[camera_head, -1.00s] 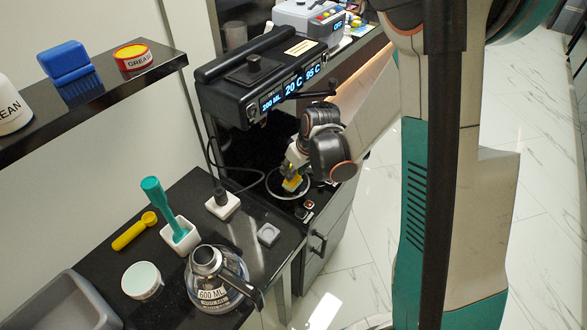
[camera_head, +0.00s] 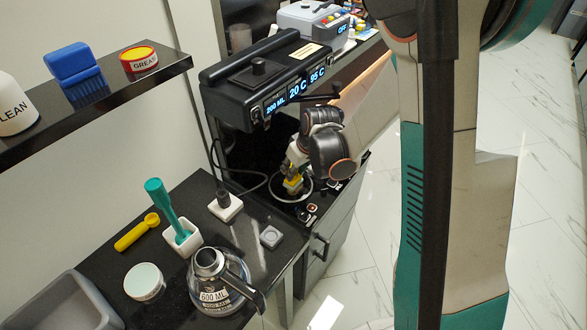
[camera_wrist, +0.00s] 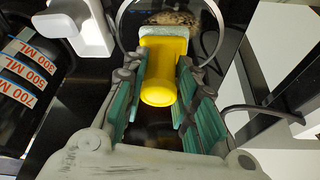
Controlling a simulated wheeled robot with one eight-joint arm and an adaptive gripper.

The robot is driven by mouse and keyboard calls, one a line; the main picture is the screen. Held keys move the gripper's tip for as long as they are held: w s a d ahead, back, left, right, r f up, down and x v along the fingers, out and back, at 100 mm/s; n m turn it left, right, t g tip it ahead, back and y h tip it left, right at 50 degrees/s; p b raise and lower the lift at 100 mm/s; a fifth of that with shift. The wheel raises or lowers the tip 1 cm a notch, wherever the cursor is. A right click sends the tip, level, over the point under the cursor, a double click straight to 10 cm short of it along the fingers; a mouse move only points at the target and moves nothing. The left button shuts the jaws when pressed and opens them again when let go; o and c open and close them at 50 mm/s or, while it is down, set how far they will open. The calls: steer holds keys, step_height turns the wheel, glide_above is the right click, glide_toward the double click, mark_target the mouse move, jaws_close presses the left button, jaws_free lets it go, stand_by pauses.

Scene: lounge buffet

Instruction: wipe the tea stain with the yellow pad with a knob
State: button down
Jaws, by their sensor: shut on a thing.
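My gripper (camera_wrist: 160,95) is shut on the yellow pad with a knob (camera_wrist: 164,70); its teal fingers stand on both sides of the yellow knob. The pad has a pale grey-green wiping layer at its far edge. The brown, speckled tea stain (camera_wrist: 174,18) shows just beyond that edge, partly hidden by the pad. In the head view my gripper (camera_head: 295,170) points down under the machine, with the yellow pad (camera_head: 292,187) within a pale ring. The stain cannot be made out there. I cannot tell whether the pad touches the surface.
The black drinks machine (camera_head: 262,90) overhangs the spot. The ring (camera_head: 307,192) surrounds the pad.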

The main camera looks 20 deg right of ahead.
steer(key=shift+s+d+f, duration=0.15)
steer(key=shift+s+d, duration=0.35)
steer(key=shift+s, duration=0.25)
steer(key=shift+w+d, duration=0.35)
steer(key=shift+d, duration=0.1)
steer(key=shift+s+a, duration=0.75)
steer(key=shift+a, duration=0.25)
steer(key=shift+w+d, duration=0.1)
stand_by(0.7)
